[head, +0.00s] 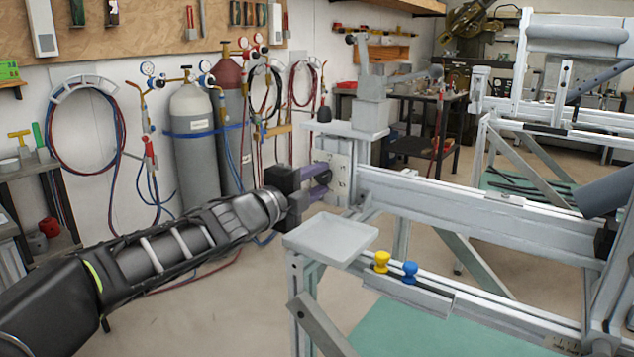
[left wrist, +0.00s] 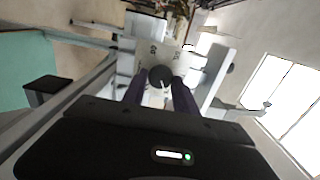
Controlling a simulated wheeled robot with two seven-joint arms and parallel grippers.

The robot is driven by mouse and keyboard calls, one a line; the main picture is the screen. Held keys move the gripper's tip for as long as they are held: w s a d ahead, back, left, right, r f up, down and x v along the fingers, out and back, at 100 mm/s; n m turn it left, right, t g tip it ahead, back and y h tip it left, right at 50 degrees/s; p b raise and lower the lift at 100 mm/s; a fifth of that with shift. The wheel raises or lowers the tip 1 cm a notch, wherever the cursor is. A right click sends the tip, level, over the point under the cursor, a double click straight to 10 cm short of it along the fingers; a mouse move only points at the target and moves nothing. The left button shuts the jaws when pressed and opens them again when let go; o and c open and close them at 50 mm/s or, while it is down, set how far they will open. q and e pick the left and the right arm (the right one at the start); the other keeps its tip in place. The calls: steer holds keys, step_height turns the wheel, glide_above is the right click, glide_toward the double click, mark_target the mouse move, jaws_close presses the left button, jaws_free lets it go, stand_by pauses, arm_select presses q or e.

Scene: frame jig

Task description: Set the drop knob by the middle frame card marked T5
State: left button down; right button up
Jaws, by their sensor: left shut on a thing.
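My left gripper (head: 320,187) reaches in from the left to a pale plate (head: 337,163) with dark marks, at the left end of the long grey beam. In the left wrist view a dark round knob (left wrist: 160,76) sits on a pale dial face (left wrist: 153,54) with numbers around it. My left gripper (left wrist: 161,88) is shut on this knob, one purple-grey finger on each side. The fingers hide part of the dial, and the knob's setting cannot be read. No card marked T5 can be read in either view. My right gripper is not in view.
A shallow pale tray (head: 330,238) sits in front of the gripper. A yellow peg (head: 381,262) and a blue peg (head: 409,271) stand on the front rail to its right. The beam (head: 470,212) runs right. Gas cylinders (head: 195,140) stand behind by the wall.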

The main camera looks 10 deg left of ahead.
arm_select(q)
steer(key=c, duration=1)
jaws_free()
steer(key=shift+s, duration=0.15)
steer(key=p+v, duration=0.1)
steer(key=v, duration=0.6)
steer(key=shift+s, duration=0.25)
